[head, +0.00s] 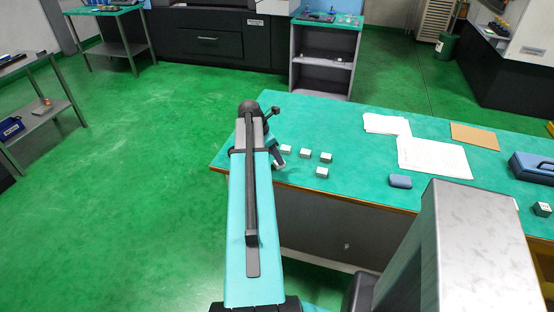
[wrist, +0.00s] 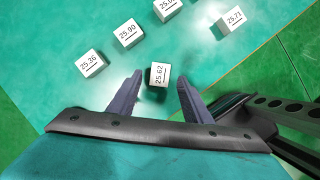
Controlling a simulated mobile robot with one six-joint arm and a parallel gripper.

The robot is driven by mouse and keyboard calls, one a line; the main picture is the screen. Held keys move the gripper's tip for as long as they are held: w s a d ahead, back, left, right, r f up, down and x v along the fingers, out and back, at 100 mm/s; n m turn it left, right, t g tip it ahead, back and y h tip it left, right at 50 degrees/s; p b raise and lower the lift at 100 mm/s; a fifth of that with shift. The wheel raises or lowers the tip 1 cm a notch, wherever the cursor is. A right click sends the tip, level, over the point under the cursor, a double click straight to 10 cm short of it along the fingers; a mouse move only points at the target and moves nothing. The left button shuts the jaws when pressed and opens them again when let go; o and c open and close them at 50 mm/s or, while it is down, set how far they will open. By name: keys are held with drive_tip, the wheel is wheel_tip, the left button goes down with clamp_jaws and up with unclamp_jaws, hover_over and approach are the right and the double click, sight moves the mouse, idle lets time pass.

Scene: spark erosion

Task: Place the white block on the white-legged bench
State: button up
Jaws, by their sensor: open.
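In the wrist view my gripper (wrist: 160,82) is open, its two dark fingers apart. A white block marked 25.67 (wrist: 158,74) sits on the green top between the fingertips, with a gap on both sides. Other white blocks stand beyond it, marked 25.36 (wrist: 91,62), 25.90 (wrist: 128,33) and 25.71 (wrist: 233,19); one more is cut by the top edge. In the head view my gripper (head: 277,160) is at the left end of the green-topped bench (head: 350,130), partly hidden by my arm. I cannot tell a white-legged bench for certain.
A grey shelf cart (head: 325,60) stands behind. A green-topped table (head: 107,12) is at back left.

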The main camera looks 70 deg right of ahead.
drive_tip(key=b+v, duration=0.1)
drive_tip(key=v, duration=0.8)
idle(0.8)
